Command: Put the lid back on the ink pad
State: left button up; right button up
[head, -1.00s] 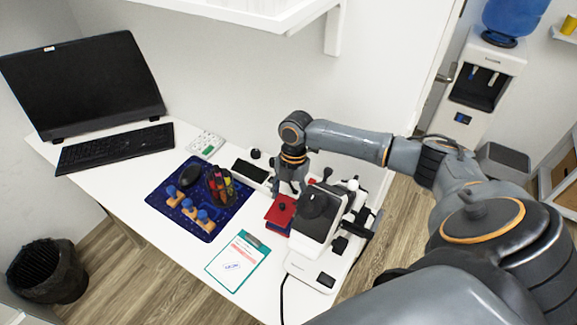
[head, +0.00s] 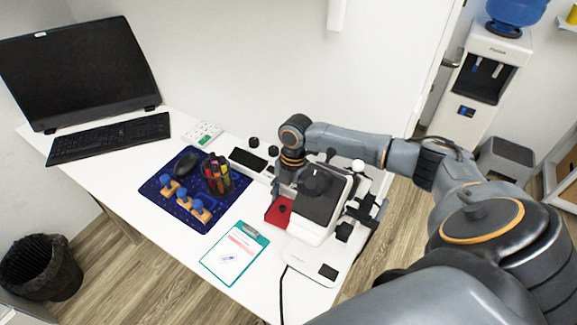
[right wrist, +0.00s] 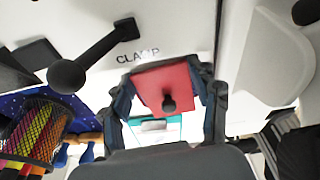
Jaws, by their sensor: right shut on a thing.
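The red square lid (head: 279,213) with a black knob is at my right gripper (head: 284,197), beside the white and black machine. In the right wrist view the lid (right wrist: 184,84) sits between the two fingers of the right gripper (right wrist: 168,92), which is shut on it. A black rectangular pad in a pale case (head: 248,160), perhaps the ink pad, lies on the desk behind and left of the gripper. Whether the lid touches anything beneath it is hidden. My left gripper is not in view.
The white and black machine (head: 318,205) stands close on the right; a black lever with a ball end (right wrist: 68,75) is near in the wrist view. A clipboard (head: 235,252), a pen cup (head: 217,177) and a blue mat (head: 160,205) lie to the left.

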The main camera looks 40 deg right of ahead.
jog(key=shift+s+f+p, duration=0.2)
jog(key=shift+f+p, duration=0.1)
jog(key=shift+p, duration=0.2)
dwell(1.2)
jog(key=shift+s+f, duration=0.1)
jog(key=shift+f, duration=0.25)
dwell(1.2)
jog(key=shift+d, duration=0.1)
jog(key=o, duration=1.2)
jog(key=shift+w+f, duration=0.15)
jog(key=shift+w, duration=0.05)
jog(key=shift+o, duration=0.2)
jog(key=shift+w+d, duration=0.1)
jog(key=shift+w, duration=0.15)
jog(key=shift+o, duration=0.6)
jog(key=shift+r, duration=0.2)
jog(key=shift+r, duration=0.1)
